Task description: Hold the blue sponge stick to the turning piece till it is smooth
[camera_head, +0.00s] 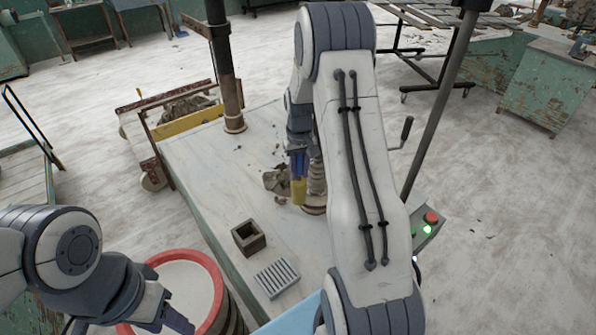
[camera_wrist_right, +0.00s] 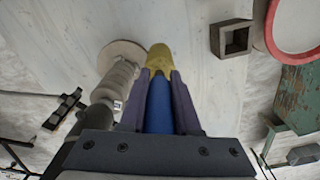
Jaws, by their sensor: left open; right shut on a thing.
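My right gripper (camera_head: 298,158) is shut on the blue sponge stick (camera_wrist_right: 160,105), whose yellow sponge end points down to the table. In the right wrist view the stick lies between both fingers (camera_wrist_right: 160,78). The turning piece (camera_head: 317,180) is a grey, ridged, upright column on a round disc (camera_wrist_right: 122,50). The sponge is close beside the piece, and a narrow gap shows between them in the wrist view. My arm hides part of the piece in the head view. My left gripper (camera_head: 172,318) is open and empty, low at the left by a red-rimmed drum.
Clay trimmings (camera_head: 276,181) lie on the pale table (camera_head: 200,170) by the disc. A square dark box (camera_head: 248,237) and a slotted grey block (camera_head: 277,278) stand nearer. The red-rimmed drum (camera_head: 215,275) is at the near left. A post (camera_head: 228,85) rises from the table's far end.

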